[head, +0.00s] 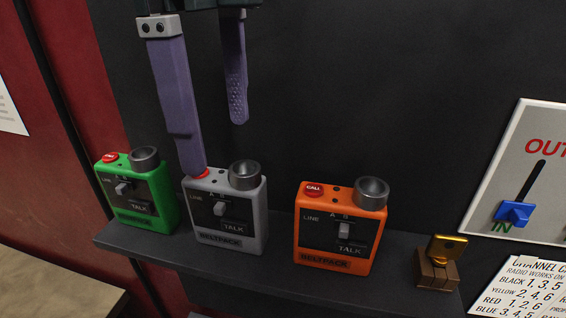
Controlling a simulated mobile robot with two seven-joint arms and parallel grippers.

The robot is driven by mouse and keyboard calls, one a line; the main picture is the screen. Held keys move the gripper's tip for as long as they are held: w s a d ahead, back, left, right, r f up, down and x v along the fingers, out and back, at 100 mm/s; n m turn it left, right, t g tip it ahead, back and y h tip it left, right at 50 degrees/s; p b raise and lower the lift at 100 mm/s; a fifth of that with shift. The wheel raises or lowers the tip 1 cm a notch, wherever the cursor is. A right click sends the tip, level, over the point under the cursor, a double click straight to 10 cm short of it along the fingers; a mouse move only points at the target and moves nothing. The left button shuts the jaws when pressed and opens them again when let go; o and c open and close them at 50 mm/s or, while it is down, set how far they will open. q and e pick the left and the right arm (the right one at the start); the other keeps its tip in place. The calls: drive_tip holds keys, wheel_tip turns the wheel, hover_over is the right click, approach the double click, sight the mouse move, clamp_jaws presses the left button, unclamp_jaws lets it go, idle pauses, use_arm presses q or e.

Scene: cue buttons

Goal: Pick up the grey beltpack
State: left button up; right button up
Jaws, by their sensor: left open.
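The grey beltpack (225,212) stands upright on a dark shelf, between a green beltpack and an orange one. It has a dark front plate with a switch, a grey knob on top at the right and a red button at the top left. My left gripper (216,148) comes down from above, open, with two purple fingers. The nearer finger's tip is at the grey beltpack's red button and partly hides it; I cannot tell whether they touch. The other finger ends higher, above and behind the knob. Nothing is between the fingers. My right gripper is not in view.
The green beltpack (143,203) stands close on the left, the orange beltpack (338,236) on the right across a small gap. A brass-coloured piece on a brown block (437,270) sits at the right of the shelf (280,275). A panel with a blue-handled lever (513,213) is at far right.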

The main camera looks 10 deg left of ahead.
sight(220, 182)
use_arm(q)
drive_tip(key=shift+w+a+r, duration=0.3)
drive_tip(key=shift+w+a, duration=0.1)
drive_tip(key=shift+w, duration=0.05)
drive_tip(key=shift+w+a+f, duration=0.1)
drive_tip(key=shift+a, duration=0.05)
wheel_tip(220, 182, down, 3)
drive_tip(key=shift+f+p, duration=0.2)
drive_tip(key=shift+p, duration=0.9)
wheel_tip(220, 182, down, 5)
drive_tip(key=p, duration=0.3)
drive_tip(key=shift+p, duration=0.3)
drive_tip(key=shift+f, duration=0.45)
drive_tip(key=shift+c, duration=0.2)
clamp_jaws()
